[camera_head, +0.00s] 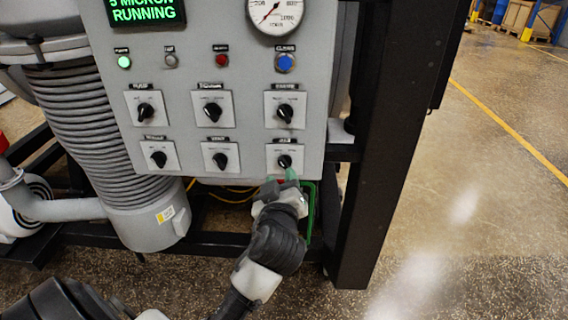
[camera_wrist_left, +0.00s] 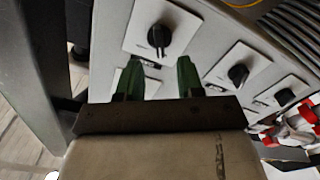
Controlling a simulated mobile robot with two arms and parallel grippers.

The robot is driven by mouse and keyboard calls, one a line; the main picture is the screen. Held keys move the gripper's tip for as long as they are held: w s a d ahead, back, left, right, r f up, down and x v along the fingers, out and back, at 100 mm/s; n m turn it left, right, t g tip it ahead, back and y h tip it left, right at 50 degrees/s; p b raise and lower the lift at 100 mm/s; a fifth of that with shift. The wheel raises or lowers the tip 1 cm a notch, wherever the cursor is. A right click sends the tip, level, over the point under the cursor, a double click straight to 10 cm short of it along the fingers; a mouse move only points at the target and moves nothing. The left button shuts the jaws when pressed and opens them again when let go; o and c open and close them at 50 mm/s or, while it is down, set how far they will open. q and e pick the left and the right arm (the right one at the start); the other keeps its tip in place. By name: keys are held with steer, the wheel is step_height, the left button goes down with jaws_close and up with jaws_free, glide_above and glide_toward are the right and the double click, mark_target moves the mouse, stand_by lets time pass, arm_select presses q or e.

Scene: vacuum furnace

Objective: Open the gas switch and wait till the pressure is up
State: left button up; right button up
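The grey control panel (camera_head: 235,120) has a dial switch (camera_head: 284,161) at its bottom right, with a black knob on a white plate; its label is too small to read. My left gripper (camera_head: 281,184) is just below this switch. In the left wrist view, the green fingers (camera_wrist_left: 159,78) are apart with nothing between them, and the switch knob (camera_wrist_left: 158,38) lies beyond them, apparently untouched. The round pressure gauge (camera_head: 276,12) is cut off at the top; its needle points to the lower left. The green display (camera_head: 143,11) reads "5 MICRON RUNNING". My right gripper is not visible.
Several similar switches (camera_head: 213,111) fill two rows. Above them are a lit green lamp (camera_head: 124,62), a red button (camera_head: 221,61) and a blue button (camera_head: 284,63). A black frame post (camera_head: 383,150) stands right of the panel. Open floor (camera_head: 490,180) lies beyond.

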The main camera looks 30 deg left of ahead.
mark_target(284, 166)
arm_select(q)
steer(key=x, duration=0.5)
steer(key=shift+d+p, duration=0.1)
steer(key=shift+p, duration=0.25)
steer(key=shift+f, duration=0.1)
jaws_close()
